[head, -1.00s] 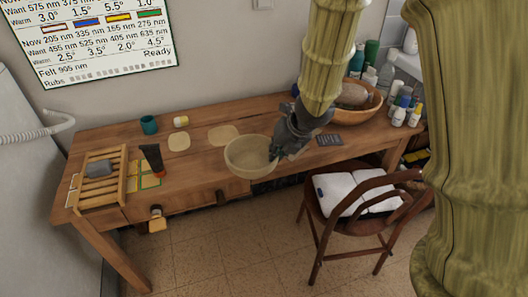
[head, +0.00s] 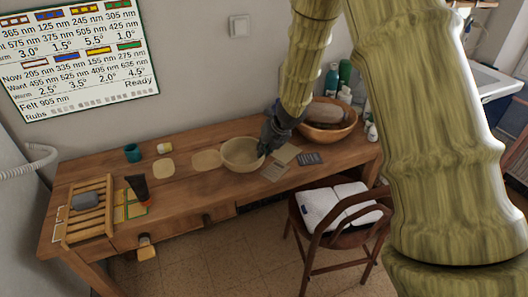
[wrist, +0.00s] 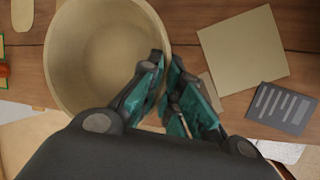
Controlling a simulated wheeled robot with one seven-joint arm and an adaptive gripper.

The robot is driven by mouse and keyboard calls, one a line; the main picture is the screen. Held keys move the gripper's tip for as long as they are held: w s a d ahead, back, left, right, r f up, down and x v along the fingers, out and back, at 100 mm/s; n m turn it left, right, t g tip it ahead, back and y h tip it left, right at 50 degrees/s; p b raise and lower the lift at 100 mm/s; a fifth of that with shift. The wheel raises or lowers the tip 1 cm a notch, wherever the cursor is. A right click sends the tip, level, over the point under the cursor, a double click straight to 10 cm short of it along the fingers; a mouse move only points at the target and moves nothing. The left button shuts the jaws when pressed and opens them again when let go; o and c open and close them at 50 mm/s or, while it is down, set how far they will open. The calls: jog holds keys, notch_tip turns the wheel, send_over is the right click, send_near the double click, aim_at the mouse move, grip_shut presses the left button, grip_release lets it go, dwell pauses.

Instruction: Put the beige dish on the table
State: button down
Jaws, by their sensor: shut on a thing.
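The beige dish (head: 238,155) is a round, deep, empty bowl at the middle of the wooden table (head: 185,192) in the head view. In the wrist view the dish (wrist: 85,60) fills the upper left. My gripper (wrist: 165,100) is shut on its right rim, with one finger inside and one outside. In the head view my gripper (head: 263,149) reaches the dish from the upper right and hides part of that rim. The dish looks roughly level over the table; I cannot tell whether its base touches the wood.
A wooden bowl (head: 330,132) with a brown object stands to the right. Flat beige pieces (head: 206,160) and a dark card (head: 309,158) lie near the dish. A wooden rack (head: 88,222), dark tube (head: 138,187) and teal cup (head: 132,152) are left. A chair (head: 318,241) stands in front.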

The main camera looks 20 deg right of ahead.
jog(key=shift+w+d+f, duration=0.15)
jog(key=shift+w, duration=0.25)
jog(key=shift+f+b, duration=0.4)
jog(key=shift+f, duration=1.2)
jog(key=shift+f, duration=0.2)
jog(key=c, duration=1.6)
grip_release()
jog(key=shift+c, duration=0.2)
jog(key=shift+r, duration=0.15)
jog(key=shift+r, duration=0.2)
jog(key=p+v, duration=0.1)
jog(key=v, duration=1)
jog(key=shift+s+r+p, duration=0.25)
jog(key=shift+r+p, duration=0.05)
jog(key=shift+d, duration=0.1)
